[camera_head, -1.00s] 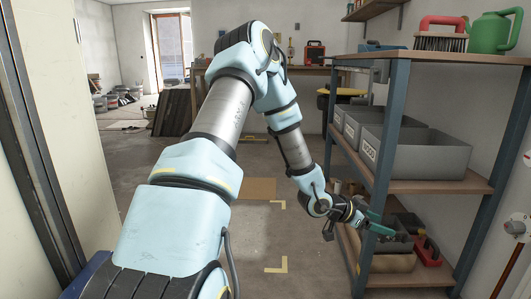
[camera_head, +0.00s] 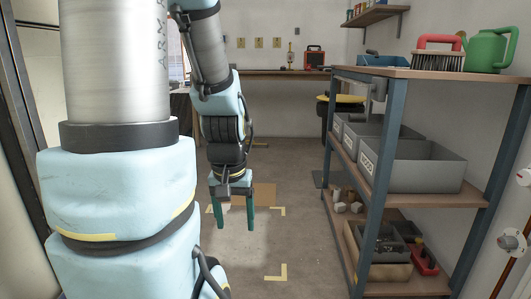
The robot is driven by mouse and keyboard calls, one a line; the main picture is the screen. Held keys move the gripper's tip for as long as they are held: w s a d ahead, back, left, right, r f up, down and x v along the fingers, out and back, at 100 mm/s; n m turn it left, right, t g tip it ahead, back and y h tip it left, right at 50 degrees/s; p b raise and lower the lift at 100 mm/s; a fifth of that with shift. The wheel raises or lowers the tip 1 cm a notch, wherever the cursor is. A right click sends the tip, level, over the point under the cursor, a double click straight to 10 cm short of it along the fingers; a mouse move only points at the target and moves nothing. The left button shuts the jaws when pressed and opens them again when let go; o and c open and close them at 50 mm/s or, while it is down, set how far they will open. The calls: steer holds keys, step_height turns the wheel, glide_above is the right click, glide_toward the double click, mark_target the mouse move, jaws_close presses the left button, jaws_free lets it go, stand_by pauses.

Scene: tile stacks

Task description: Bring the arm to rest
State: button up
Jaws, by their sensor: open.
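My gripper (camera_head: 234,222) hangs with its two green fingers pointing down in the head view. The fingers are apart and nothing is between them. The gripper is clear of the shelf on the right. My arm fills the left of the view and hides part of the room behind it.
A metal shelf unit (camera_head: 382,150) stands on the right, with grey bins (camera_head: 420,176), a brush (camera_head: 437,60) and a green watering can (camera_head: 487,48). A workbench (camera_head: 285,73) is at the back. The floor between is clear.

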step_height(320, 180, up, 37)
steer(key=p, duration=3.5)
steer(key=shift+w+f, duration=0.1)
steer(key=shift+c, duration=0.2)
